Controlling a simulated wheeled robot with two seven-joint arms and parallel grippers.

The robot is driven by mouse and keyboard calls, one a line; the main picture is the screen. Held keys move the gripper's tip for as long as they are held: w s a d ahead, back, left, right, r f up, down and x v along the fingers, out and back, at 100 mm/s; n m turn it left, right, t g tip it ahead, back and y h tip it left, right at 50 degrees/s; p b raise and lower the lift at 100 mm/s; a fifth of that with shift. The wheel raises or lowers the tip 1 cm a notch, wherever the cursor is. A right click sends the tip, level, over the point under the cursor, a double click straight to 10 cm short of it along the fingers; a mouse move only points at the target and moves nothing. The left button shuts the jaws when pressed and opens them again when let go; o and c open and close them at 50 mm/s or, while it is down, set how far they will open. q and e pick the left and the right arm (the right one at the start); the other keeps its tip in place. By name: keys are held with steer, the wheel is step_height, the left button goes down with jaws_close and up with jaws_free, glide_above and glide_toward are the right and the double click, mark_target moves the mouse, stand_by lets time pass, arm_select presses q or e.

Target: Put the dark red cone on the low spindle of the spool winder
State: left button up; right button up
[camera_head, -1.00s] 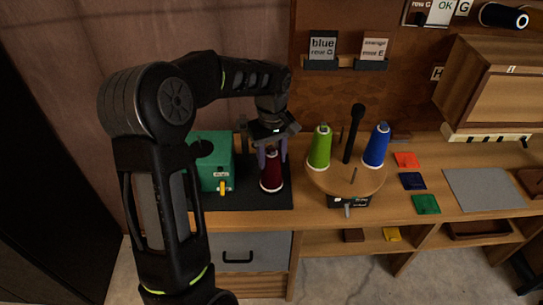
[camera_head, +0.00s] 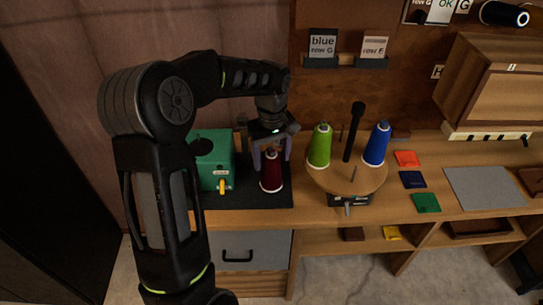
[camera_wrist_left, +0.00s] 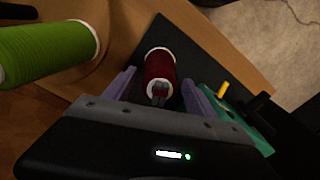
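The dark red cone (camera_head: 271,172) stands upright on the black mat, to the right of the green box. It also shows in the left wrist view (camera_wrist_left: 160,66), with a grey tip towards the camera. My left gripper (camera_head: 272,153) is above the cone, its purple fingers open on either side of the cone's top. In the left wrist view the gripper (camera_wrist_left: 157,88) shows gaps between both fingers and the cone. A round wooden stand (camera_head: 330,181) holds a green cone (camera_head: 320,147) and a blue cone (camera_head: 376,145); a short bare pin (camera_head: 353,174) rises at its front. My right gripper is not in view.
The green box (camera_head: 216,150) with a yellow handle (camera_head: 222,186) stands close left of the cone. A tall black post (camera_head: 354,132) rises from the stand. Coloured squares and a grey pad (camera_head: 484,188) lie to the right.

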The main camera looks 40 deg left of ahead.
arm_select(q)
steer(key=shift+r, duration=0.1)
step_height(320, 180, up, 8)
steer(key=shift+f+b, duration=0.15)
steer(key=shift+b, duration=0.2)
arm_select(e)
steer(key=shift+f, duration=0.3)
arm_select(q)
steer(key=shift+f, duration=0.1)
stand_by(0.4)
